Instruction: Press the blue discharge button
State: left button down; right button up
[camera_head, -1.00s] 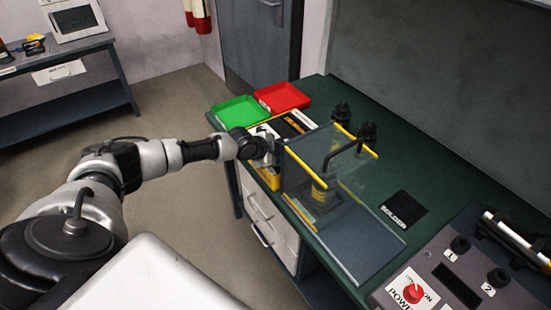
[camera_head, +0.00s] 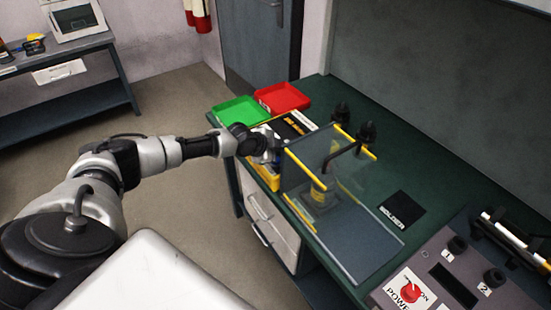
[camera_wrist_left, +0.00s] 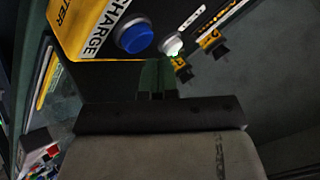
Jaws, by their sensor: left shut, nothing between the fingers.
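The blue discharge button (camera_wrist_left: 135,36) is round and sits on a yellow and black panel (camera_wrist_left: 85,25) in the left wrist view, beside lettering that reads "CHARGE". My left gripper (camera_wrist_left: 157,80) is shut and empty, its fingertips below and a little right of the blue button in that picture, and I see a gap between them. In the head view my left gripper (camera_head: 270,148) is over the yellow-sided box (camera_head: 264,174) at the bench's left edge. The gripper and wrist hide the button there. My right gripper is not in view.
A white button (camera_wrist_left: 171,45) sits right of the blue one. A clear shield with yellow edges (camera_head: 318,180) stands right of the gripper. Green (camera_head: 238,110) and red (camera_head: 283,97) trays lie behind. A power panel (camera_head: 440,280) is at the front right.

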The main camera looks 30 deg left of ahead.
pick_arm(q)
jog(key=shift+r+p, duration=1.9)
jog(key=shift+r, duration=0.65)
jog(key=shift+f, duration=0.1)
